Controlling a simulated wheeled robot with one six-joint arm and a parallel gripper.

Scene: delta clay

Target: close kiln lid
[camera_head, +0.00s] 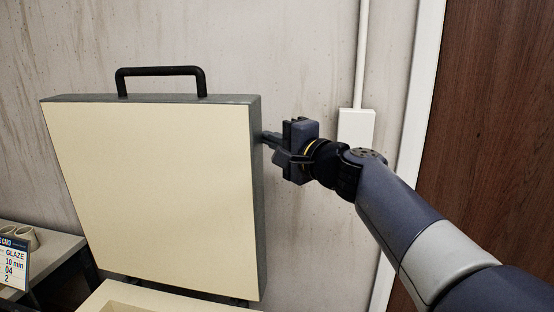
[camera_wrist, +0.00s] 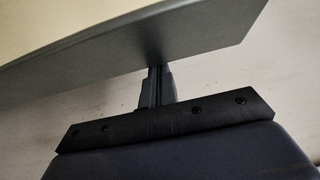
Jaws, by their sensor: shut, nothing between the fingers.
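The kiln lid (camera_head: 160,195) stands raised and open, a thick slab with a cream inner face and a grey edge. Its black handle (camera_head: 160,72) is on the top edge. The kiln body's cream rim (camera_head: 150,298) shows at the bottom of the head view. My gripper (camera_head: 268,138) is shut and empty at the lid's right side, near its upper part. In the wrist view my fingers (camera_wrist: 157,78) reach up to or behind the lid's grey edge (camera_wrist: 170,42). I cannot tell whether they touch it.
A stained wall (camera_head: 300,60) stands behind the lid. A white pipe and box (camera_head: 356,128) are on the wall, with a brown wooden door (camera_head: 490,130) at right. A shelf at lower left holds small pots (camera_head: 26,237) and a glaze card (camera_head: 13,262).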

